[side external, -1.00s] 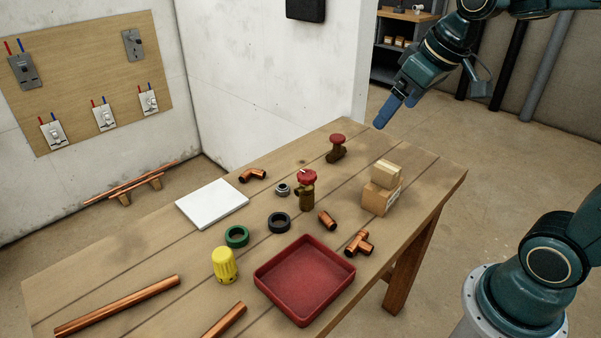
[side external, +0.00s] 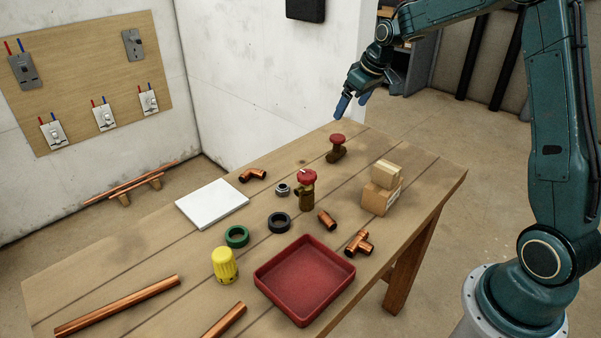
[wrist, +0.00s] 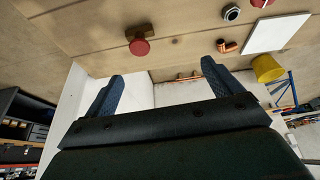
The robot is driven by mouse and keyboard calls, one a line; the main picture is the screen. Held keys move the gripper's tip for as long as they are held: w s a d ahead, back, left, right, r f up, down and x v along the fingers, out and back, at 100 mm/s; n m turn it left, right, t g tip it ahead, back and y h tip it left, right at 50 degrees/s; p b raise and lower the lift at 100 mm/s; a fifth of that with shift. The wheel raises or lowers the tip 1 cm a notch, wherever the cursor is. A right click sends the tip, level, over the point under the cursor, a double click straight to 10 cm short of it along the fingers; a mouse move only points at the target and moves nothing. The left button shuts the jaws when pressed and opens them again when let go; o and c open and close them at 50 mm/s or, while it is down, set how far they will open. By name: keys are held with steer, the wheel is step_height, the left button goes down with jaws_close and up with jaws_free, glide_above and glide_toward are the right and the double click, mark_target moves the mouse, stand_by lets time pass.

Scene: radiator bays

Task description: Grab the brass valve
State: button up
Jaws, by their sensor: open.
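Two brass valves with red handwheels stand on the wooden table. The back valve (side external: 336,154) is near the table's far corner; the other valve (side external: 306,198) stands near the middle of the table. My gripper (side external: 353,104) is open and empty, above and just behind the back valve, apart from it. In the wrist view my two blue fingers (wrist: 162,70) are spread, with the back valve (wrist: 139,42) beyond them, above and between the tips. A red part at the top edge there is cut off.
Two stacked cardboard boxes (side external: 381,190) stand right of the valves. A copper elbow (side external: 252,175), a grey nut (side external: 283,189), a black ring (side external: 279,222) and a white tile (side external: 212,204) lie left. A red tray (side external: 304,280) sits in front. Bare table surrounds the back valve.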

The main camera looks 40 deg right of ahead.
glide_toward(340, 138)
steer(key=shift+x, duration=4.25)
steer(key=shift+x, duration=2.6)
steer(key=shift+w, duration=0.1)
steer(key=shift+r, duration=0.1)
steer(key=c, duration=1.3)
steer(key=shift+r, duration=0.15)
step_height(340, 138, up, 20)
